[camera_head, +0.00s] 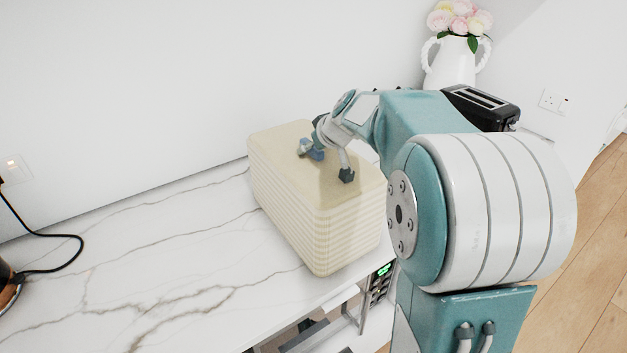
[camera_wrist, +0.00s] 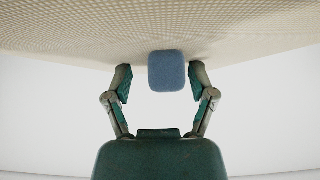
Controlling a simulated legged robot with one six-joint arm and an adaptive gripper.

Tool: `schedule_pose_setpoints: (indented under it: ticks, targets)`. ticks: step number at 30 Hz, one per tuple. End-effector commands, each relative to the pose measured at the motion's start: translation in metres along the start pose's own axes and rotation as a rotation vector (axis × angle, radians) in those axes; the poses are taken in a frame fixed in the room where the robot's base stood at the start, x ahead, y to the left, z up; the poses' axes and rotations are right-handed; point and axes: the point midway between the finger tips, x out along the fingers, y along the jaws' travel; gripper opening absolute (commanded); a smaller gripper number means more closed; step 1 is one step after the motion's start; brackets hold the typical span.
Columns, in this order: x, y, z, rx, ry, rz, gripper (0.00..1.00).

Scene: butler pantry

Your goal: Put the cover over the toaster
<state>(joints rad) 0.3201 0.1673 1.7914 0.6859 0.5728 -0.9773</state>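The cream, ribbed, box-shaped cover (camera_head: 315,225) stands upright on the marble counter, and its textured top also shows in the wrist view (camera_wrist: 60,28). A small blue knob (camera_wrist: 167,71) is on its top; it shows in the head view (camera_head: 313,152) partly behind my gripper. My gripper (camera_head: 326,162) is over the cover's top, its fingers spread. In the wrist view my gripper (camera_wrist: 161,80) has one finger on each side of the knob, with gaps between. The black two-slot toaster (camera_head: 483,104) is at the back right, partly hidden by my arm.
A white vase with pink flowers (camera_head: 449,62) stands just behind the toaster. The wall runs close behind the cover.

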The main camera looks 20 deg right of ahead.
Motion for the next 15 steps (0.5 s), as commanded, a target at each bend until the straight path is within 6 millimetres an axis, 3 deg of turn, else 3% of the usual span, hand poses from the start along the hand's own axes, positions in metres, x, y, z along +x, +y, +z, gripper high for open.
schedule_pose_setpoints:
  ticks: [1, 5, 6, 15]
  targets:
    - [0.0004, -0.0005, 0.0007, 0.0, -0.002, -0.001, 0.64]
    - [0.0007, -0.0013, 0.0009, 0.0, -0.003, -0.002, 0.06]
    - [0.0008, -0.001, 0.0013, 0.001, -0.004, -0.003, 0.0]
    - [0.0017, -0.0011, 0.0028, 0.001, -0.007, -0.005, 0.0]
